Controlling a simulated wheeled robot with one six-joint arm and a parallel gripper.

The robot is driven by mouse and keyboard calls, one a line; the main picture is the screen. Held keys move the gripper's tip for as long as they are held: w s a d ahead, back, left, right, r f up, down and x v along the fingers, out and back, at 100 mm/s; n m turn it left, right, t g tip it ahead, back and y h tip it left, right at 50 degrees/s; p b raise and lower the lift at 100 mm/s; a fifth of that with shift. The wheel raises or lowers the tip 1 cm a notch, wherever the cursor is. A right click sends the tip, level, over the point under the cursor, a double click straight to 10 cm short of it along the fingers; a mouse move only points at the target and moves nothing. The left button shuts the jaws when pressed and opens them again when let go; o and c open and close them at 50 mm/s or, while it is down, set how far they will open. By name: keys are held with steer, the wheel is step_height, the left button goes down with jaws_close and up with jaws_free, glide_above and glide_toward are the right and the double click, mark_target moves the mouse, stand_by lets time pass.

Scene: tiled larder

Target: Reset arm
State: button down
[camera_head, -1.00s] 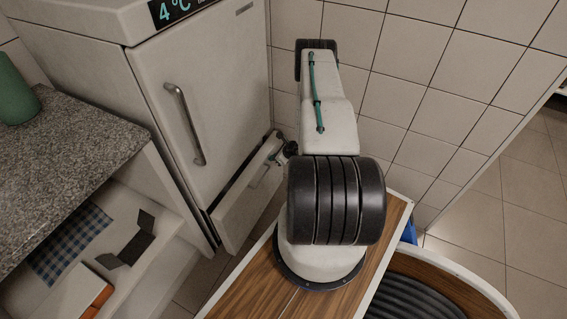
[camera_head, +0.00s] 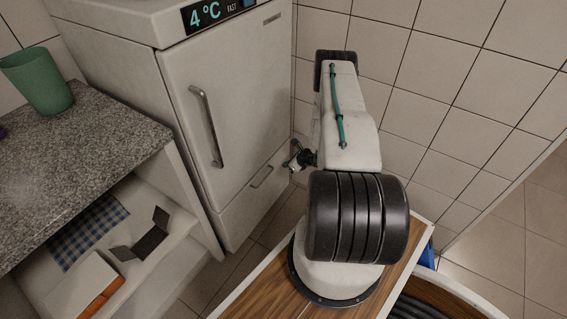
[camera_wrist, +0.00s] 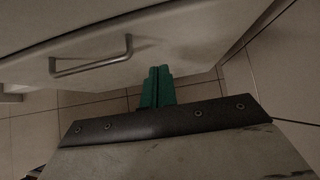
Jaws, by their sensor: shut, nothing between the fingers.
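My gripper (camera_wrist: 158,72) shows in the wrist view with its green fingers together and nothing between them. It is beside the lower drawer (camera_wrist: 180,40) of the white refrigerator, to the right of the drawer's metal handle (camera_wrist: 95,62) and apart from it. In the head view the drawer (camera_head: 247,205) sits flush under the refrigerator door (camera_head: 215,110). The wrist end of my arm is just right of the drawer there, and the fingertips are small and partly hidden.
A granite counter (camera_head: 75,165) with a green cup (camera_head: 40,82) stands at the left. Below it, a shelf holds a checkered cloth (camera_head: 88,230), a dark folded piece (camera_head: 145,238) and a white-and-orange box (camera_head: 85,290). A tiled wall (camera_head: 440,110) stands close behind my arm.

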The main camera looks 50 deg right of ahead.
steer(key=v, duration=0.8)
steer(key=shift+d+r, duration=0.15)
steer(key=shift+r, duration=0.05)
steer(key=shift+s, duration=0.15)
